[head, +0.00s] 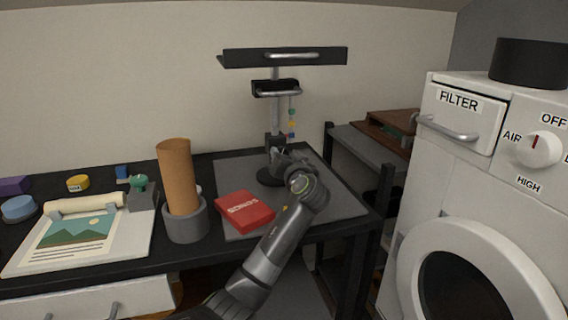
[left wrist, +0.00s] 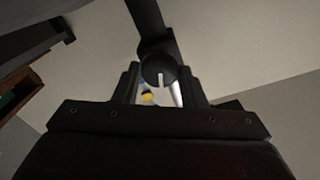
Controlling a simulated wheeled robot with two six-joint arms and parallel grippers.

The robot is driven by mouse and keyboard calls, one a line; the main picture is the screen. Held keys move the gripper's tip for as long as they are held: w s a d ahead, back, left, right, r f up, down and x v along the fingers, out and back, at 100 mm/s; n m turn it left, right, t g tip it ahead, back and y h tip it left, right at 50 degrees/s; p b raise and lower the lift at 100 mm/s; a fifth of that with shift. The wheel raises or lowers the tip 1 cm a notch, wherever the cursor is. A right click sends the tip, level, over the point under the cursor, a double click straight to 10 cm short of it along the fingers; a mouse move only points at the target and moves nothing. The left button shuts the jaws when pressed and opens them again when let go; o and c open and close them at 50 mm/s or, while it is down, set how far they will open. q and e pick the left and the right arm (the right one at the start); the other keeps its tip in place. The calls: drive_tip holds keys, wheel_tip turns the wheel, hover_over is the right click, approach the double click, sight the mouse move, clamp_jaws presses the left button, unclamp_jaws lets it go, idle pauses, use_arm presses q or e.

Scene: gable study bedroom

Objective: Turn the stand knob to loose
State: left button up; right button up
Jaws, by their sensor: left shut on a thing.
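The stand is a dark upright with a grey post (head: 275,118), a round base on the desk mat and a wide black ledge (head: 240,58) on top. My left gripper (head: 280,158) reaches the lower part of the post and covers the knob there in the head view. In the left wrist view, the round black stand knob (left wrist: 159,69) with a pale line sits between the fingertips of my left gripper (left wrist: 160,82), in front of the dark post. The gripper is shut on the knob. No loose or tight marking is readable. My right gripper is out of view.
A red SONGS book (head: 244,211) lies on the grey mat (head: 340,200), beside my left arm. A cork tube in a grey holder (head: 186,222) and a picture pad (head: 75,245) stand further left. A white machine (head: 425,185) and dark shelves are on the right.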

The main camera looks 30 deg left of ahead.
use_arm(q)
drive_tip(key=shift+f+n+b, duration=0.2)
drive_tip(key=shift+n+b, duration=0.2)
drive_tip(key=shift+n, duration=0.4)
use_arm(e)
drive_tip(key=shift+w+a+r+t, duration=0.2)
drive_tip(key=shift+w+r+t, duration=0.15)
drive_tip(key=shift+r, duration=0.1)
use_arm(q)
drive_tip(key=o, duration=1)
drive_tip(key=shift+r, duration=0.15)
drive_tip(key=shift+d, duration=0.1)
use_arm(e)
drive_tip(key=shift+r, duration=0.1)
use_arm(q)
drive_tip(key=shift+v, duration=8.7)
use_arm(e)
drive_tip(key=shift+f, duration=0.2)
